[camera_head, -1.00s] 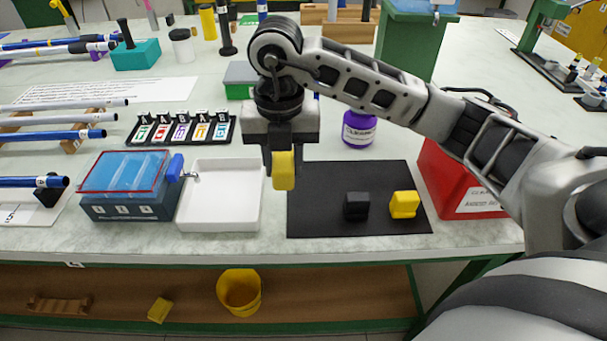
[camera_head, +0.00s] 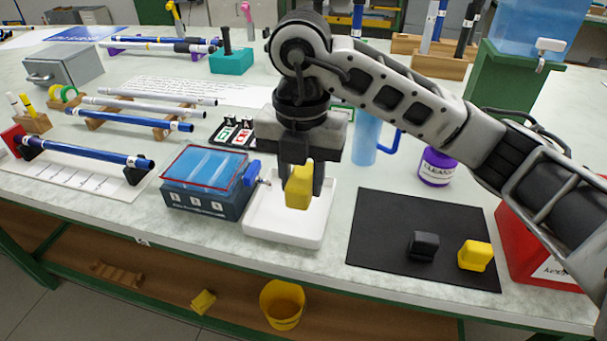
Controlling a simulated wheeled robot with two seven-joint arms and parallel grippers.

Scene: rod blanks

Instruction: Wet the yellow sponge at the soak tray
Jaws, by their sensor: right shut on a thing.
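My right gripper (camera_head: 301,180) is shut on a yellow sponge (camera_head: 299,188), pointing down. In the picture the sponge overlaps the white soak tray (camera_head: 285,227); I cannot tell whether it touches the tray's floor. The tray sits beside a blue box (camera_head: 205,185) with a clear red-rimmed top and a blue tap (camera_head: 251,173) facing the tray. Another yellow block (camera_head: 475,255) and a black block (camera_head: 423,246) rest on the black mat (camera_head: 385,225) to the right. My left gripper is not in view.
A purple-labelled cleaner jar (camera_head: 437,166) and a blue jug (camera_head: 367,140) stand behind the mat. A red box (camera_head: 540,250) is at the right. Blue and white rods lie on racks (camera_head: 90,155) at the left. A yellow bucket (camera_head: 282,304) is on the lower shelf.

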